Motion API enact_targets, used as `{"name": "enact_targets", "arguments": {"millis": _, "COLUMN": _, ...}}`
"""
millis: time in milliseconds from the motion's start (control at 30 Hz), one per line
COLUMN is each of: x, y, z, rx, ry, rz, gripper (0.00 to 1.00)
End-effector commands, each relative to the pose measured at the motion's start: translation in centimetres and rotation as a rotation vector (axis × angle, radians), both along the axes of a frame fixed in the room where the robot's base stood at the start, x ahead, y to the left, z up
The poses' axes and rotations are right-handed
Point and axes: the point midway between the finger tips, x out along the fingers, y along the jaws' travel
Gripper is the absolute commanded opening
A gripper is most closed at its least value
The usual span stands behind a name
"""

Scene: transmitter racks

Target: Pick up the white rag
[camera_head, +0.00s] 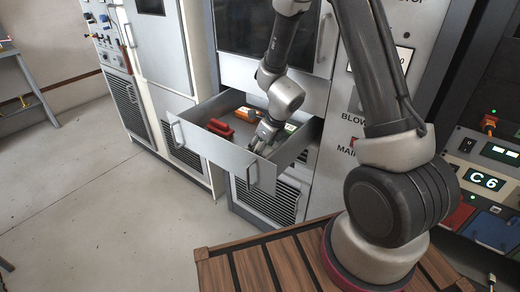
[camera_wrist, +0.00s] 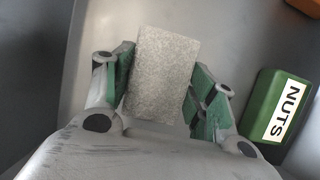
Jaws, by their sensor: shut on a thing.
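The white rag (camera_wrist: 165,62) is a pale, speckled, rectangular folded piece in the middle of the wrist view. My gripper (camera_wrist: 163,88) has its green-padded fingers on the rag's left and right sides and is shut on it. In the head view my gripper (camera_head: 264,138) reaches down into the open grey drawer (camera_head: 228,155), near its front wall. The rag cannot be made out there, hidden by the gripper and the drawer front. In the wrist view the rag is over the grey drawer floor; whether it touches the floor I cannot tell.
A green box labelled NUTS (camera_wrist: 279,112) lies close to the right of my gripper. A red object (camera_head: 219,128) and an orange one (camera_head: 246,114) lie elsewhere in the drawer. The drawer walls surround my gripper. A slatted wooden surface (camera_head: 255,268) is in front.

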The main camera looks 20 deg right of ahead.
Motion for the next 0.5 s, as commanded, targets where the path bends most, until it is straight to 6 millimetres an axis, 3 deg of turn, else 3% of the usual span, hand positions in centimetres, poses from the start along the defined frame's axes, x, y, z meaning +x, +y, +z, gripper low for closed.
{"name": "enact_targets", "arguments": {"millis": 267, "x": 0.0, "y": 0.1, "z": 2.0, "rx": 0.001, "ry": -0.003, "rz": 0.004, "gripper": 0.38}}
{"name": "enact_targets", "arguments": {"millis": 500, "x": 0.0, "y": 0.1, "z": 6.4, "rx": 0.0, "ry": -0.006, "rz": 0.005, "gripper": 0.38}}
